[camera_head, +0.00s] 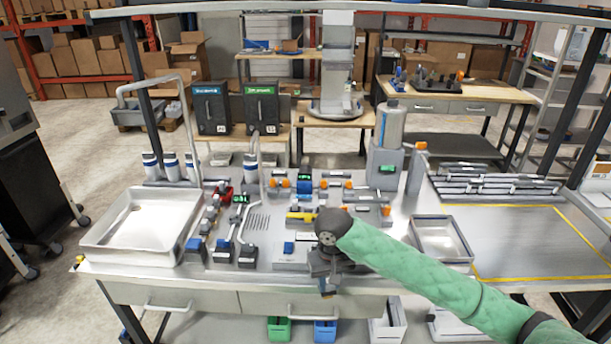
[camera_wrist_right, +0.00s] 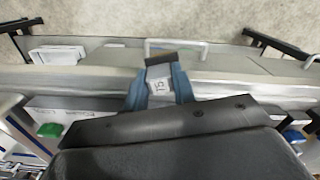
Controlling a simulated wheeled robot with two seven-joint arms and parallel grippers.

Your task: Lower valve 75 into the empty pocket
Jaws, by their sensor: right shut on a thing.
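My right gripper (camera_head: 327,286) hangs pointing down over the front edge of the workbench. In the right wrist view my gripper (camera_wrist_right: 160,90) is shut around a small part with a pale numbered label (camera_wrist_right: 160,86), which I take to be valve 75; the digits look like 75 or 15. Bluish sides flank the label and a dark block lies just beyond it. In the head view the held part is mostly hidden by the gripper. No empty pocket can be picked out clearly; my wrist and arm cover part of the bench behind. My left gripper is not in view.
A large metal tray (camera_head: 118,235) stands at the bench's left, and a smaller tray (camera_head: 440,243) right of my wrist. A yellow-lined area (camera_head: 530,240) at right is clear.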

